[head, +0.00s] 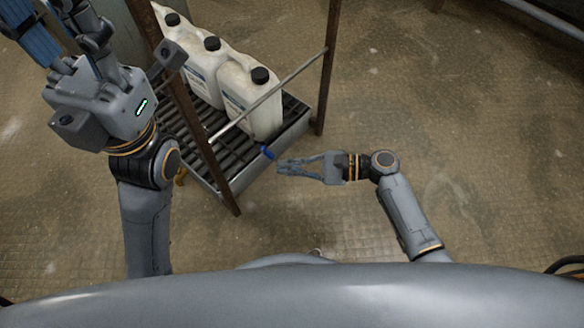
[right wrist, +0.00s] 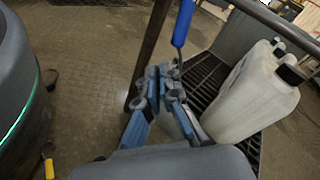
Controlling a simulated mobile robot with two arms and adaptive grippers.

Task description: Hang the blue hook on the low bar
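The blue hook (head: 268,152) is at the fingertips of my right gripper (head: 281,166), just on the near side of the rack's low bar (head: 265,98). In the right wrist view the blue hook (right wrist: 182,22) stands upright, its thin grey lower part meeting the fingertips (right wrist: 164,78). The fingers are nearly together and appear shut on it; the exact contact is partly hidden. The low bar (right wrist: 268,18) crosses the upper right there, apart from the hook. My left gripper (head: 60,32) is at the upper left, cut by the picture edge; its fingertips are unclear.
Several white jugs (head: 250,100) with black caps stand on the slatted rack shelf (head: 200,160) behind the bar. Brown upright posts (head: 328,75) stand at both bar ends. The floor (head: 470,130) to the right is open.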

